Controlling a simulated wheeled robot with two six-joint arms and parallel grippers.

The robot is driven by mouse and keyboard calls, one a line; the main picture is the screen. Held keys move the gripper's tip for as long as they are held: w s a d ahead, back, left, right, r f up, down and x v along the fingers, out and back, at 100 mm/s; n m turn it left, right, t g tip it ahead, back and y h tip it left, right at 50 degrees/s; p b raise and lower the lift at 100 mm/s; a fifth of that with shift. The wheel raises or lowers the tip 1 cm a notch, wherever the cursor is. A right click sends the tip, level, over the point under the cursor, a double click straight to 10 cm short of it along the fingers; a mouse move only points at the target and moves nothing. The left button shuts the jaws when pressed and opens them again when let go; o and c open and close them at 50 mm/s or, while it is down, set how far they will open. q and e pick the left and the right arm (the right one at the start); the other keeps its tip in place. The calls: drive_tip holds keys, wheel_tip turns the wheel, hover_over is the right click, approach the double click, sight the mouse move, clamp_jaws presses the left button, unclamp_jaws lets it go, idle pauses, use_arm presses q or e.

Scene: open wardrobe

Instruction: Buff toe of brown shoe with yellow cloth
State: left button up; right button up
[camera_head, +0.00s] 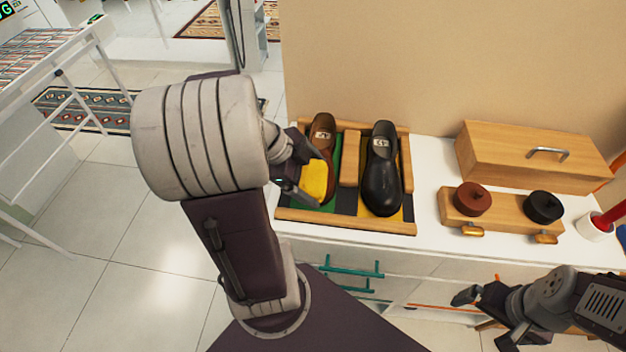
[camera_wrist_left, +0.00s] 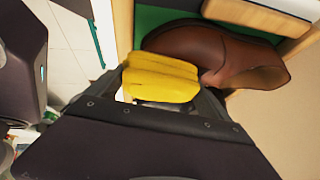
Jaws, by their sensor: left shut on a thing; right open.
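The brown shoe (camera_head: 322,135) lies in the left, green-floored section of a wooden tray (camera_head: 345,221). My left gripper (camera_head: 303,178) is shut on the folded yellow cloth (camera_head: 315,181) at the toe end of the shoe. In the left wrist view the yellow cloth (camera_wrist_left: 162,78) is between the fingers, close against the brown shoe (camera_wrist_left: 215,52); whether it presses on the leather I cannot tell. The cloth and gripper hide the toe in the head view. My right gripper (camera_head: 482,302) is open and empty, low in front of the counter.
A black shoe (camera_head: 381,172) stands in the tray's right section, past a wooden divider (camera_head: 350,160). To the right are a wooden holder (camera_head: 500,212) with brown and black round tins, a wooden box (camera_head: 535,155) and a white cup (camera_head: 594,228).

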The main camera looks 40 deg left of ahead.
sight(313, 162)
use_arm(q)
drive_tip(key=shift+w+a+r, duration=0.25)
drive_tip(key=shift+w+a, duration=0.2)
drive_tip(key=shift+w, duration=0.3)
drive_tip(key=shift+w+a+r, duration=0.2)
drive_tip(key=shift+w+a, duration=0.2)
drive_tip(key=shift+w, duration=0.35)
drive_tip(key=shift+w+a+r, duration=0.25)
drive_tip(key=shift+w+a, duration=0.25)
drive_tip(key=shift+w, duration=0.35)
drive_tip(key=shift+w+a+r, duration=0.2)
drive_tip(key=shift+w+a, duration=0.25)
drive_tip(key=shift+w, duration=0.4)
drive_tip(key=shift+p, duration=0.3)
drive_tip(key=shift+s+d+r+p, duration=0.1)
drive_tip(key=shift+s+r+p, duration=0.1)
drive_tip(key=shift+r+p, duration=0.55)
drive_tip(key=shift+s+d+r+p, duration=0.1)
drive_tip(key=shift+s+r+p, duration=0.1)
drive_tip(key=shift+r, duration=1)
drive_tip(key=shift+s+d+r+p, duration=0.15)
drive_tip(key=shift+r+p, duration=0.35)
drive_tip(key=shift+r, duration=0.45)
drive_tip(key=r, duration=0.1)
drive_tip(key=r+p, duration=0.1)
drive_tip(key=r, duration=0.1)
drive_tip(key=shift+s+d, duration=0.15)
drive_tip(key=shift+s, duration=0.15)
